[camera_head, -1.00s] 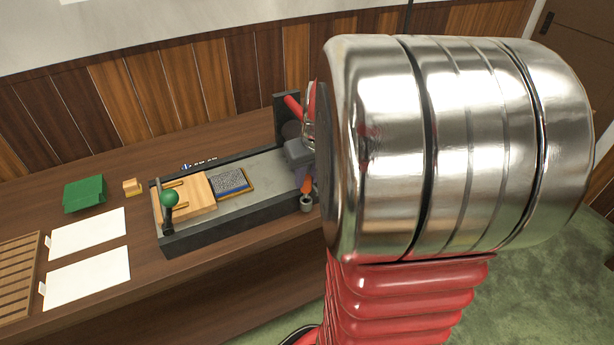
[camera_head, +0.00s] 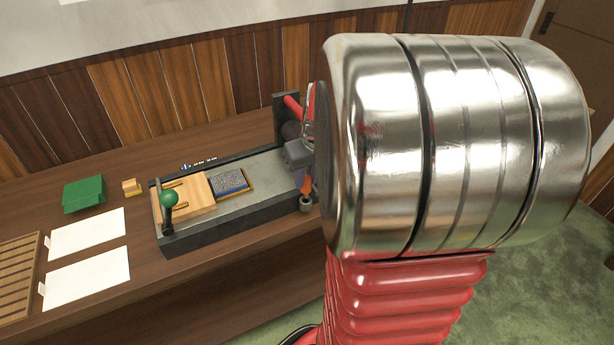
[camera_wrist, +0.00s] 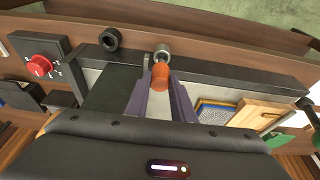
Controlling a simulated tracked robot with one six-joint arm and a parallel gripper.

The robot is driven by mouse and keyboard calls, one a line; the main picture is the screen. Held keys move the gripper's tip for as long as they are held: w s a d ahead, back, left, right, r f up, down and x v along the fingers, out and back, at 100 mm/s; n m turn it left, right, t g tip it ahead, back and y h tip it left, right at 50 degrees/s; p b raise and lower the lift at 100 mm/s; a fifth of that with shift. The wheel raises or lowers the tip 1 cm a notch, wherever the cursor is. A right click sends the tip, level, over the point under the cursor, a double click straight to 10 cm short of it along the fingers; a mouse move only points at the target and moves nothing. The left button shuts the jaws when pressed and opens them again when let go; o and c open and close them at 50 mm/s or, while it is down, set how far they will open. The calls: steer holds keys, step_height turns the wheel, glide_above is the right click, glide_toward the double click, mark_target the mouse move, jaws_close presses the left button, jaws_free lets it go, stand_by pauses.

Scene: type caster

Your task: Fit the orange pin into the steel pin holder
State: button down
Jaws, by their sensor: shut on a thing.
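The orange pin (camera_wrist: 160,76) is between the two purple-grey fingers of my gripper (camera_wrist: 161,84), which is shut on it. The steel pin holder (camera_wrist: 162,51), a short round cup, is right at the pin's far end in the wrist view. In the head view the pin (camera_head: 307,184) shows just above the holder (camera_head: 306,204), at the front edge of the caster bench. I cannot tell whether the pin's tip is inside the holder's mouth or only over it. My large steel and red arm hides much of the right side in the head view.
A black ring (camera_wrist: 110,39) and a red knob (camera_wrist: 40,66) are left of the holder in the wrist view. The caster (camera_head: 215,228) carries a wooden block, a textured plate (camera_head: 230,181) and a green-knobbed lever (camera_head: 169,198).

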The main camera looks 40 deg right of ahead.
steer(key=shift+f, duration=1.15)
steer(key=shift+r, duration=0.25)
steer(key=shift+r, duration=0.7)
steer(key=shift+r, duration=0.1)
steer(key=shift+f, duration=1)
stand_by(1.7)
steer(key=c, duration=1.4)
jaws_free()
steer(key=shift+c, duration=0.2)
steer(key=shift+d+r, duration=0.1)
steer(key=v, duration=1.3)
steer(key=shift+s+r, duration=0.15)
steer(key=shift+r, duration=0.1)
